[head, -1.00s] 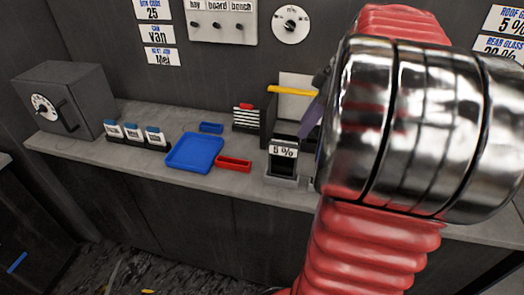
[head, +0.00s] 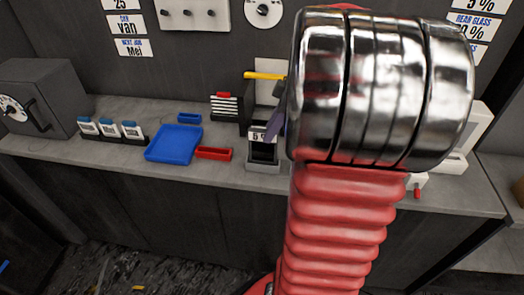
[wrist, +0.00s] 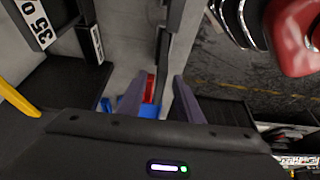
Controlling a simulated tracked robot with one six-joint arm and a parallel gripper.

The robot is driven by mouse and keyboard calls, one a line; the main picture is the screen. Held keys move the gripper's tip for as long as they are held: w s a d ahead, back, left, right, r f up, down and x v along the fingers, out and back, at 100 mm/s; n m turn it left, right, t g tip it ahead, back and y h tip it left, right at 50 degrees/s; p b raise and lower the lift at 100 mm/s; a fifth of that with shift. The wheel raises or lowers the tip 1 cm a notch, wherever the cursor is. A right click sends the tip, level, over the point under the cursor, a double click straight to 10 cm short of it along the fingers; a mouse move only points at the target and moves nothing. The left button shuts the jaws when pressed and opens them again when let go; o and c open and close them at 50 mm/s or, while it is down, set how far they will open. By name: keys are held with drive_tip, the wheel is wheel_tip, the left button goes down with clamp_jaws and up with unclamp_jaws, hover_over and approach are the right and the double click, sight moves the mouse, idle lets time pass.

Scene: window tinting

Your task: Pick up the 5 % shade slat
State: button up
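The 5 % slat (head: 257,136) is dark with a white label and stands upright in a grey holder (head: 265,165) on the counter in the head view. No contact is visible.
A blue tray (head: 173,143) and a red tray (head: 214,153) lie left of the holder. Several small blue-topped blocks and a grey box (head: 40,98) are further left.

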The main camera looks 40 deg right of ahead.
sight(263, 150)
drive_tip(key=shift+w+f, duration=0.1)
drive_tip(key=shift+f, duration=0.2)
drive_tip(key=shift+a, duration=0.1)
drive_tip(key=x, duration=0.5)
drive_tip(key=shift+a, duration=0.15)
drive_tip(key=shift+c, duration=0.2)
clamp_jaws()
idle(0.4)
